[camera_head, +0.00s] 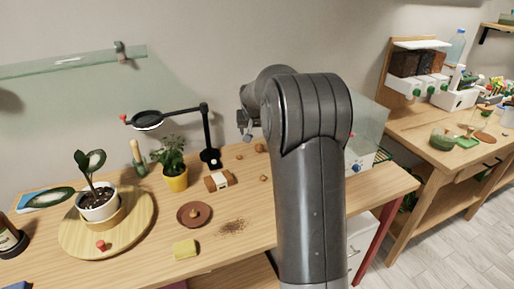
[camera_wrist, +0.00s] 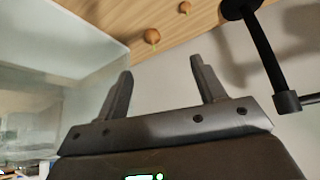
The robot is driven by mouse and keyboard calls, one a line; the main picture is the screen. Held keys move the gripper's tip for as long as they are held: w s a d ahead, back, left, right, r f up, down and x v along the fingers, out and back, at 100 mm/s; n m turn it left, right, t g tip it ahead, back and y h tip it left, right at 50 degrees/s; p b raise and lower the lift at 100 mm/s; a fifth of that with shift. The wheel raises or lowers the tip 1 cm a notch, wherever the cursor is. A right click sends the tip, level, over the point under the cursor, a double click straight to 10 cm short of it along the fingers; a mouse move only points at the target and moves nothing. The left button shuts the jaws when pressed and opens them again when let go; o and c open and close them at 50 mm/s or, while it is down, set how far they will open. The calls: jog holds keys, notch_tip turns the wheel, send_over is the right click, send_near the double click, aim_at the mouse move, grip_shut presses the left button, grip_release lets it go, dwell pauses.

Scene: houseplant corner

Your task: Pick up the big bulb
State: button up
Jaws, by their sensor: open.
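The big bulb (camera_head: 260,147) appears to be the larger brown, round one near the back of the wooden table, right of the lamp base. In the wrist view, a brown bulb with a short tip (camera_wrist: 152,36), likely the same one, lies beyond and between the fingertips, clear of them. A smaller-looking bulb (camera_head: 239,156) lies to its left; it also shows in the wrist view (camera_wrist: 185,7). Another bulb (camera_head: 263,178) lies nearer the front. My gripper (camera_head: 246,136) hangs above the table's back part, open and empty; its two fingers (camera_wrist: 160,78) stand apart.
A black magnifier lamp (camera_head: 208,135) stands left of the bulbs; its arm is at the right in the wrist view. A glass-sided box (camera_head: 368,120) stands to the right, partly behind my arm.

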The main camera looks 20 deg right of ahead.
send_near(259, 145)
jog(key=shift+m, duration=0.4)
jog(key=x, duration=1)
jog(key=shift+d, duration=0.1)
jog(key=c, duration=1.1)
